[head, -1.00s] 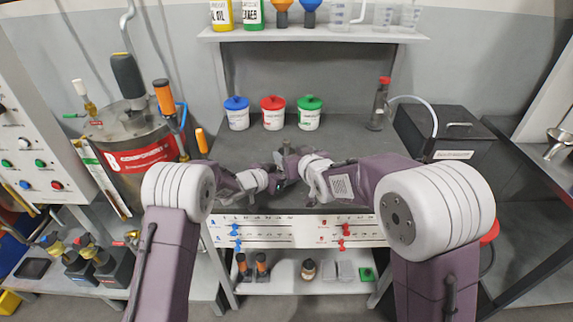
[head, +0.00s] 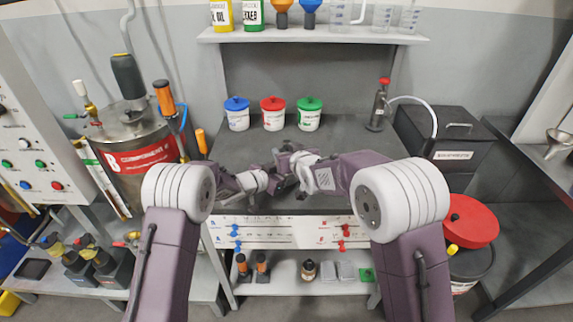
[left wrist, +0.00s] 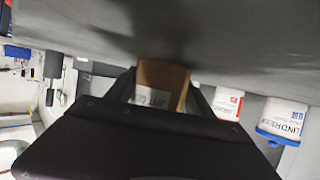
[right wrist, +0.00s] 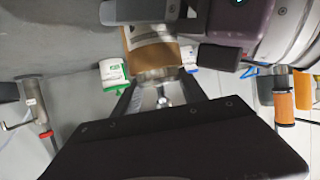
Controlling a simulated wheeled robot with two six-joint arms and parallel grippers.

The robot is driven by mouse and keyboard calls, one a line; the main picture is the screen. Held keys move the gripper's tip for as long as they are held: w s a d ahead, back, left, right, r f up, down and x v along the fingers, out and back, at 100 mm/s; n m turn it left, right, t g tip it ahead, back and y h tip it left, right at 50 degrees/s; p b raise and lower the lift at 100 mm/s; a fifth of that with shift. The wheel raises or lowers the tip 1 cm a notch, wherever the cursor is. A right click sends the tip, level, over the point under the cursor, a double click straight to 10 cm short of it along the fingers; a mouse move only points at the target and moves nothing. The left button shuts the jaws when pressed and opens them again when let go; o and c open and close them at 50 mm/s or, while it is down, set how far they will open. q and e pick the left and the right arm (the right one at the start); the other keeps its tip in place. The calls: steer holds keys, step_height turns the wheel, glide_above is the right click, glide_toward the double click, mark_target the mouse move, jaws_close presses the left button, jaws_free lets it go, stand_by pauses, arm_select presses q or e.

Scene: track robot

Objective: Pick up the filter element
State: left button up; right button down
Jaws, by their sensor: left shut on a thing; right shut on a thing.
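In the left wrist view my left gripper (left wrist: 160,98) is shut on a brown cylinder with a white label, which looks like the filter element (left wrist: 162,76). In the right wrist view the same labelled brown body (right wrist: 152,48) is at the top centre, with dark grey jaws of the left arm beyond it. My right gripper (right wrist: 160,98) is shut on a silvery part (right wrist: 158,78) at the body's near end. I cannot tell whether this part belongs to the filter element. In the head view both grippers meet low over the bench and hide the held thing.
Three lidded tubs, blue (head: 237,115), red (head: 273,114) and green (head: 309,115), stand behind the grippers. A red-topped bottle (head: 378,105) and a black box (head: 447,130) are at the back right. A steel tank (head: 140,150) stands left.

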step_height(320, 180, up, 10)
steer(key=shift+r, duration=0.1)
arm_select(q)
steer(key=o, duration=1.6)
steer(key=shift+o, duration=0.2)
steer(key=v, duration=1.2)
steer(key=shift+f, duration=0.1)
